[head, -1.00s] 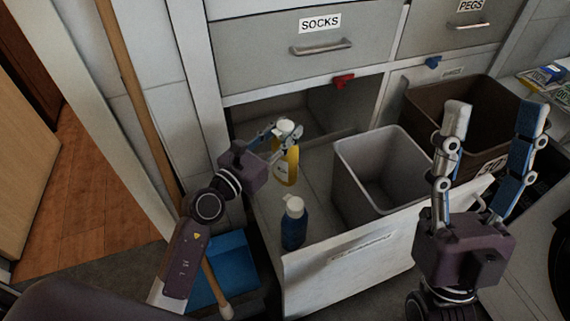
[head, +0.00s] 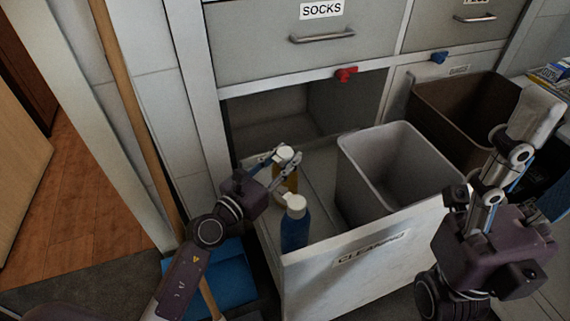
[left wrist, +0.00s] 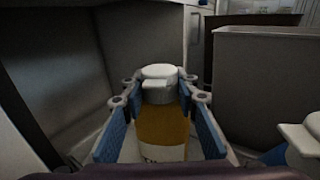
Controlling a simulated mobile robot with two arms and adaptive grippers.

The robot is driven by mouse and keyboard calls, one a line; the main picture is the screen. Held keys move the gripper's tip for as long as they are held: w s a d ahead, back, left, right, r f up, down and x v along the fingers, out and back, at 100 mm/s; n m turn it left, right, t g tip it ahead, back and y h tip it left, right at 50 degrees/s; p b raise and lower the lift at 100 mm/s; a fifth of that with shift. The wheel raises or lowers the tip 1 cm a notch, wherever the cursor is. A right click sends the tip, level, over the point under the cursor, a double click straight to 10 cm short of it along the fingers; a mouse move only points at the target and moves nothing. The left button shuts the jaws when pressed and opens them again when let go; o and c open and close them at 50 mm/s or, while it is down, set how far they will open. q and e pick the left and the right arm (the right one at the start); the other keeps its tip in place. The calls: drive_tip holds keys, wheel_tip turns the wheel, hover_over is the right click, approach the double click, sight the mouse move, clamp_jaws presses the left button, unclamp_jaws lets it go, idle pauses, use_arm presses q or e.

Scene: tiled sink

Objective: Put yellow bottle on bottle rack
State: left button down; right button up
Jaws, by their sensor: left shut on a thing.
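The yellow bottle (head: 291,182) with a white top stands in the pulled-out drawer in the head view, partly hidden behind the blue bottle. My left gripper (head: 286,164) is shut on it near its upper part. In the left wrist view the yellow bottle (left wrist: 162,132) is upright between the two blue-padded fingers (left wrist: 160,125). Its base is hidden, so I cannot tell whether it touches the drawer floor. I cannot make out a separate bottle rack. My right gripper (head: 515,140) is raised at the right; its fingers overlap in this view.
A blue bottle (head: 295,228) stands just in front of the yellow one. A grey bin (head: 350,180) fills the drawer's right part. The drawer's white front (head: 350,265) reads CLEANING. A brown bin (head: 430,115) is behind. A wooden pole (head: 130,95) leans at left.

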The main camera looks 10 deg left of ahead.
use_arm(q)
drive_tip(key=shift+f, duration=0.2)
drive_tip(key=c, duration=2)
unclamp_jaws()
drive_tip(key=shift+f, duration=0.2)
drive_tip(key=o, duration=0.5)
drive_tip(key=shift+r, duration=0.1)
